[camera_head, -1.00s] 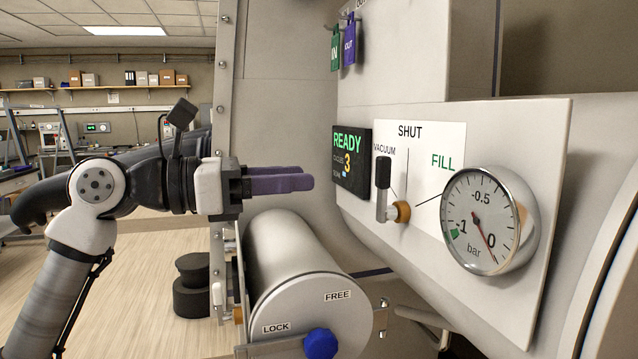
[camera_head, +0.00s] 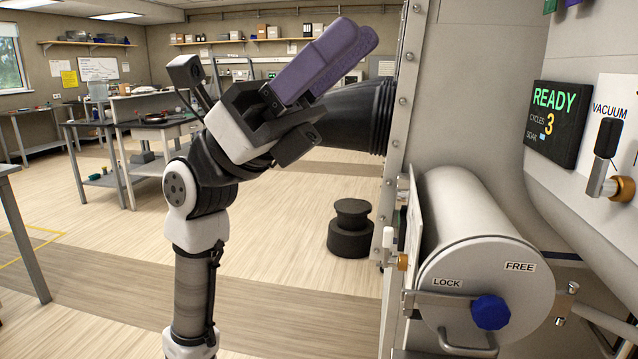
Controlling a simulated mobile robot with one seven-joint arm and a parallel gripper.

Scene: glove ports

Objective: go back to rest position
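My gripper (camera_head: 352,38) has two purple fingers on a dark grey and white wrist. It is raised in the upper middle of the head view, with the fingers pointing up and to the right. The fingers overlap in this view, so any gap between them is hidden. I see nothing held at the tips. My arm rises from the lower left and bends at the wrist. The gripper stands clear of the panel and touches nothing that I can see.
A black sleeve (camera_head: 358,112) extends from the cabinet wall behind my gripper. A grey cylinder (camera_head: 465,215) with a blue knob (camera_head: 490,312) is right of my arm. The READY display (camera_head: 556,122) and a black-handled lever (camera_head: 606,140) are farther right. Dark round weights (camera_head: 351,240) stand on the floor. Open floor lies left.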

